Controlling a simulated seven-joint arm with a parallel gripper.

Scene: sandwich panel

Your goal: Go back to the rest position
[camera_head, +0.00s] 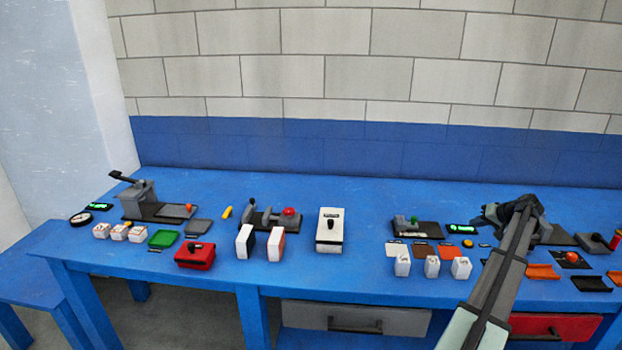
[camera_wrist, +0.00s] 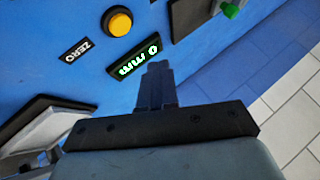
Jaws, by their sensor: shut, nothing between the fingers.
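My gripper shows in the wrist view (camera_wrist: 158,75) with its two dark fingers together and nothing between them. It points at the blue table top, close to a small display (camera_wrist: 134,62) with green characters. A round yellow button (camera_wrist: 117,21) and a black label reading ZERO (camera_wrist: 75,50) lie beside the display. In the head view my arm reaches in from the lower right, and its dark end is over the right part of the blue table (camera_head: 350,185). The fingertips are hidden there behind my arm.
A white box with a black knob (camera_head: 329,230) and a red box (camera_head: 195,255) stand further left. The table's back strip is clear.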

